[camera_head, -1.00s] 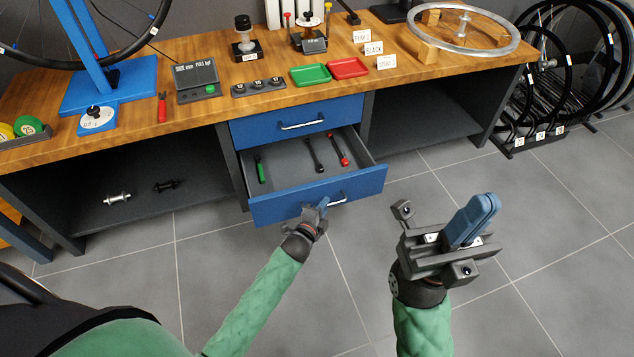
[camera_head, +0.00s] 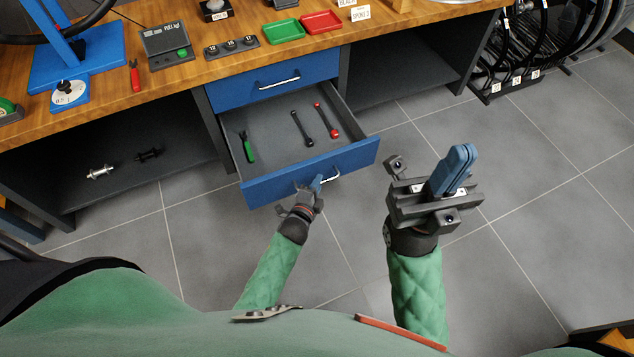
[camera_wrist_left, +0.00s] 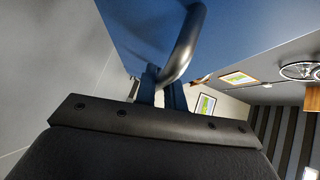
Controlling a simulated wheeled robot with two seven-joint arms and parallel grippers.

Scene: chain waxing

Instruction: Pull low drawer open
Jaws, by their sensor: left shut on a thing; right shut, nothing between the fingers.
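The low drawer (camera_head: 262,185) is blue-fronted and stands pulled out from the workbench, its grey inside showing. A green-handled tool (camera_head: 248,147), a black tool (camera_head: 301,129) and a red-ended tool (camera_head: 327,121) lie in it. My left gripper (camera_head: 316,183) is shut on the drawer's metal handle (camera_head: 331,177). In the left wrist view the handle (camera_wrist_left: 186,42) runs between the blue fingers (camera_wrist_left: 162,93), below the blue drawer front. My right gripper (camera_head: 455,170) is shut and empty, held over the floor to the right of the drawer.
The upper drawer (camera_head: 268,83) is closed above the low one. A green tray (camera_head: 284,32) and a red tray (camera_head: 322,22) sit on the bench top. Open shelf bays flank the drawers. The tiled floor (camera_head: 520,200) at the right is clear; a wheel rack (camera_head: 510,80) stands further back.

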